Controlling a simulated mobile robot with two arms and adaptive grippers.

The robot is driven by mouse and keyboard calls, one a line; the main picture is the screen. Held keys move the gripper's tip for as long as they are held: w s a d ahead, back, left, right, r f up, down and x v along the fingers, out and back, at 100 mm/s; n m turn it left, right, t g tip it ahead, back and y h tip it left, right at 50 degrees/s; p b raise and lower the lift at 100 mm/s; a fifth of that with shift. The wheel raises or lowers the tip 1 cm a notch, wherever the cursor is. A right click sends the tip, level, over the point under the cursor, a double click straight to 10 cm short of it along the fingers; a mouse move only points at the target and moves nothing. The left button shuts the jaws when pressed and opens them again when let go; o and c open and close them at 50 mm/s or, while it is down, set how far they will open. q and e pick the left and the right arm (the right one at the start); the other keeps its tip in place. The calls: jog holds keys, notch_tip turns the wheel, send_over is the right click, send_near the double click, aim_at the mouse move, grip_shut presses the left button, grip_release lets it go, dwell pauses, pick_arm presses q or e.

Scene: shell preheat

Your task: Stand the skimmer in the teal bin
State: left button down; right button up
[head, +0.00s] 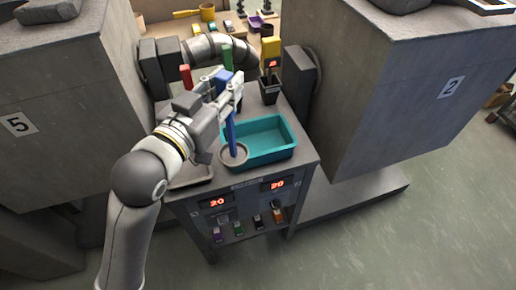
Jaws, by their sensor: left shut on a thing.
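The skimmer has a long blue handle (231,131) and a round grey head (234,154). My left gripper (229,91) is shut on the upper part of the handle. The skimmer hangs nearly upright, head down. The teal bin (290,146) is an open rectangular tub on the grey stand, to the right of the gripper. The skimmer's head overlaps the bin's left front corner in the picture; I cannot tell whether it is inside, above or in front of the rim. My right gripper is not in view.
A dark holder (270,88) stands behind the bin, near a yellow block (270,47). Red (185,75) and green (227,58) upright pieces stand behind the gripper. A shallow grey tray (192,178) lies left of the bin. Large grey blocks numbered 5 and 2 flank the stand.

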pick_arm(q)
jog(key=shift+w+d, duration=0.1)
jog(key=shift+d, duration=0.1)
jog(key=w+d+f+p, duration=0.2)
jog(key=w+d+f, duration=0.3)
jog(key=w+f, duration=0.7)
jog(key=shift+w+d+f, duration=0.2)
jog(key=shift+f, duration=0.15)
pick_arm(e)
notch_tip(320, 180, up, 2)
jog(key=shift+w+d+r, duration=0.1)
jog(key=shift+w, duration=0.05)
pick_arm(q)
jog(key=shift+f, duration=0.2)
jog(key=c, duration=1.2)
grip_release()
jog(key=shift+c, duration=0.2)
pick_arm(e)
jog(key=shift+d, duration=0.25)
pick_arm(q)
jog(key=shift+s+r, duration=0.1)
jog(key=shift+r, duration=0.05)
